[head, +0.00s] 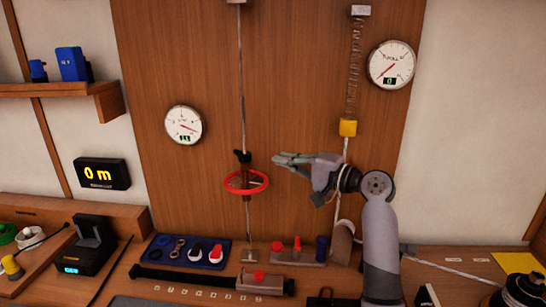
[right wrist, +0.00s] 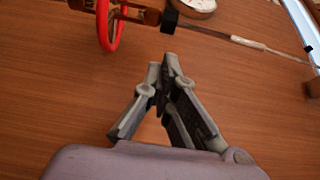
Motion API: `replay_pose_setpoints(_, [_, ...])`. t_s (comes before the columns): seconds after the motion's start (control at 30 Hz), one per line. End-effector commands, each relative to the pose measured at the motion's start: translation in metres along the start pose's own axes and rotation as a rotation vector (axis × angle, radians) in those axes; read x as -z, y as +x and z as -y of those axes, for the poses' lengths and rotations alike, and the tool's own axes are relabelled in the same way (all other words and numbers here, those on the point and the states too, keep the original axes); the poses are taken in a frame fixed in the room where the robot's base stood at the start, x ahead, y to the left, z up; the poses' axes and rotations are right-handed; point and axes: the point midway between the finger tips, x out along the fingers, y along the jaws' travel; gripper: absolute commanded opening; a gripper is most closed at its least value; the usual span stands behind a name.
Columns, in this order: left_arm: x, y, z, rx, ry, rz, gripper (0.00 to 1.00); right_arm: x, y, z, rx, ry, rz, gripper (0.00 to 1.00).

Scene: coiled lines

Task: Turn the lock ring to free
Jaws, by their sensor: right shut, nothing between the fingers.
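A red ring (head: 245,182) sits around a fitting on a taut vertical line in front of the wooden panel. A small black collar (head: 242,157) with side tabs sits just above it. I cannot tell for sure which of these is the lock ring. My right gripper (head: 281,160) is shut and empty, to the right of the collar and apart from it. In the right wrist view the gripper (right wrist: 163,68) points toward the line; the red ring (right wrist: 109,25) and black collar (right wrist: 171,20) lie beyond its fingertips. My left gripper is not in view.
A spring (head: 355,75) with a yellow block (head: 348,128) hangs to the right, beside a round gauge (head: 392,64). Another gauge (head: 184,125) is left of the line. A blue tray (head: 162,257) and a red-knobbed block (head: 298,254) stand on the bench below.

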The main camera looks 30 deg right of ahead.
Motion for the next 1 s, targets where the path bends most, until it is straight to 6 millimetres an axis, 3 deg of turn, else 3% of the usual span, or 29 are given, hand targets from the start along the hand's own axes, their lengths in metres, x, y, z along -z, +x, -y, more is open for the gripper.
replay_pose_setpoints(0.3, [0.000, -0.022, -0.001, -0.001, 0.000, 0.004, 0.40, -0.001, 0.058, 0.004, 0.002, 0.005, 0.002, 0.00])
replay_pose_setpoints(0.5, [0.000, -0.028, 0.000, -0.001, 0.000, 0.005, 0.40, 0.000, 0.082, 0.002, 0.001, 0.003, 0.000, 0.00])
replay_pose_setpoints(1.0, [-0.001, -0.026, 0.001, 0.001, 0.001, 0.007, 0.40, 0.000, 0.088, -0.001, -0.001, 0.000, 0.010, 0.00])
